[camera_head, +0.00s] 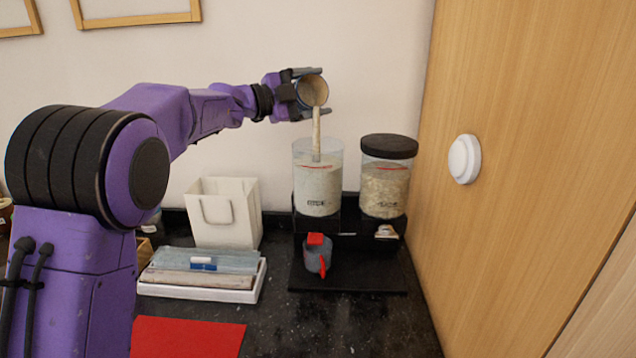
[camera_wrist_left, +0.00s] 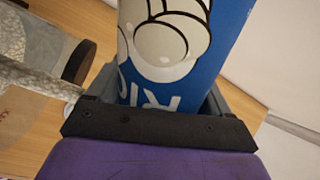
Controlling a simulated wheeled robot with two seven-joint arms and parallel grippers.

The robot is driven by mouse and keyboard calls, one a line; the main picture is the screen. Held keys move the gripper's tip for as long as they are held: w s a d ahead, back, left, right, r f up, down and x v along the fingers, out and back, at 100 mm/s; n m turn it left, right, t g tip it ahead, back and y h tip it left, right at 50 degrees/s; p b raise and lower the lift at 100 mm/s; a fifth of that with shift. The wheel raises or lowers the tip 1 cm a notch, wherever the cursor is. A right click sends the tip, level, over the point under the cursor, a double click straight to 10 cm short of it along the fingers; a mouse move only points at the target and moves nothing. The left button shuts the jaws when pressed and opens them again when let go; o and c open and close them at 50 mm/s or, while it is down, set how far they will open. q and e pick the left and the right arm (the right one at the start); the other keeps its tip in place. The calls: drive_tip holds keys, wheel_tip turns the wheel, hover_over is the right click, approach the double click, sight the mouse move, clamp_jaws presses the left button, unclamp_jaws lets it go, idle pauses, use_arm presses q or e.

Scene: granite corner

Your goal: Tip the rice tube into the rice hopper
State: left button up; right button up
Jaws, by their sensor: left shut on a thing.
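My left gripper (camera_head: 321,91) is shut on the rice tube (camera_head: 313,90), held tilted high above the clear rice hopper (camera_head: 318,190). The tube's round open mouth faces down and toward the head camera. A pale stream of rice (camera_head: 316,132) falls from it into the hopper's open top. The hopper stands upright and holds pale grains well up its wall; no lid shows on it. In the left wrist view, the blue tube (camera_wrist_left: 190,65) with white cartoon print sits between the fingers. My right gripper is in neither view.
A second clear hopper (camera_head: 384,190) with a black lid (camera_head: 389,146) stands just right. Below are a black stand (camera_head: 347,279) and a grey-and-red cup (camera_head: 315,258). A white bag (camera_head: 224,215) and a white tray (camera_head: 210,296) lie left. A wooden panel (camera_head: 520,150) closes the right side.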

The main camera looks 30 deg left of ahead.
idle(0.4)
use_arm(q)
drive_tip(key=shift+f+m+b, duration=0.3)
drive_tip(key=shift+m+b, duration=0.1)
drive_tip(key=shift+b, duration=0.35)
drive_tip(key=shift+s+f, duration=0.1)
drive_tip(key=shift+d+f+m+b, duration=0.15)
drive_tip(key=shift+f+m+b, duration=0.3)
drive_tip(key=shift+b, duration=0.45)
drive_tip(key=shift+r, duration=0.15)
drive_tip(key=r+n+p, duration=0.1)
drive_tip(key=r+p, duration=0.1)
drive_tip(key=p, duration=0.1)
drive_tip(key=r+n+p, duration=0.1)
drive_tip(key=r+p, duration=0.1)
drive_tip(key=p, duration=0.1)
drive_tip(key=shift+a+n+p, duration=0.2)
drive_tip(key=shift+n+p, duration=0.05)
drive_tip(key=shift+p, duration=0.15)
drive_tip(key=shift+f, duration=0.2)
